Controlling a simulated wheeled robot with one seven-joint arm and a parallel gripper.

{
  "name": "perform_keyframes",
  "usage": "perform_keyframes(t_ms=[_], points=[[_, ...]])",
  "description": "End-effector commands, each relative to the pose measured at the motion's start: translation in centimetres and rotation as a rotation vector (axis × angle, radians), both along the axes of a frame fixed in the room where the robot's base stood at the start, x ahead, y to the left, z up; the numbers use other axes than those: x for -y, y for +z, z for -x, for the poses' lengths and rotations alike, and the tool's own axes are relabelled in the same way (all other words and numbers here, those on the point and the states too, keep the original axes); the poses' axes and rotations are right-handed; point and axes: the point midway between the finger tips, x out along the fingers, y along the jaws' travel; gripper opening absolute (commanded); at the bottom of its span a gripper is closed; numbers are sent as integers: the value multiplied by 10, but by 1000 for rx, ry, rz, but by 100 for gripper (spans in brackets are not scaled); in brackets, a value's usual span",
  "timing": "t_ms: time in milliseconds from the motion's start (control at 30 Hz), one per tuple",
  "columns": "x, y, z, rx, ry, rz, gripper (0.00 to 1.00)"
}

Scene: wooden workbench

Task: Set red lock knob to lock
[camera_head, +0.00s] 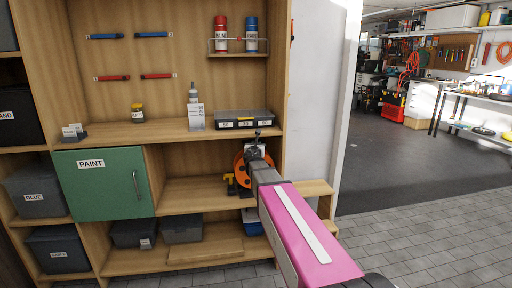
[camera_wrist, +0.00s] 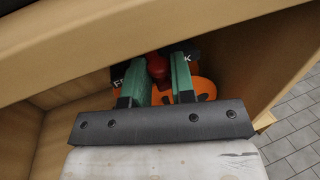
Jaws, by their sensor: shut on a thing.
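The red lock knob (camera_wrist: 155,66) shows in the wrist view, on the front of an orange device with black label plates. My gripper (camera_wrist: 160,70) has its two green fingers on either side of the knob, shut on it. Parts of the label letters show beside the fingers, an F at left and a K at right; the rest is hidden. In the head view the orange device (camera_head: 239,167) stands in the open shelf bay, partly hidden behind my arm. The knob and fingertips cannot be made out there.
A wooden shelf board (camera_wrist: 60,55) runs close above my gripper. A green PAINT door (camera_head: 105,185) closes the bay at left. A black case (camera_head: 244,119) lies on the shelf above. Grey bins (camera_head: 182,229) stand below. Open floor lies at right.

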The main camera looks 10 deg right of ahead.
Motion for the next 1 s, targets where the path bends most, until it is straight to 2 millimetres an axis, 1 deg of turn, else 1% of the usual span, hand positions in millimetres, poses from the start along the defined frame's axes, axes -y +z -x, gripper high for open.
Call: perform_keyframes(t_ms=[100, 133, 167, 467, 633, 767, 1000], points=[[3, 0, -1, 2, -9, 2, 0], [3, 0, -1, 2, -9, 2, 30], [3, 0, -1, 2, -9, 2, 33], [1, 0, 0, 1, -5, 1, 33], [-2, 0, 10, 1, -4, 0, 33], [-6, 0, 26, 1, -4, 0, 33], [-19, 0, 69, 1, -4, 0, 33]])
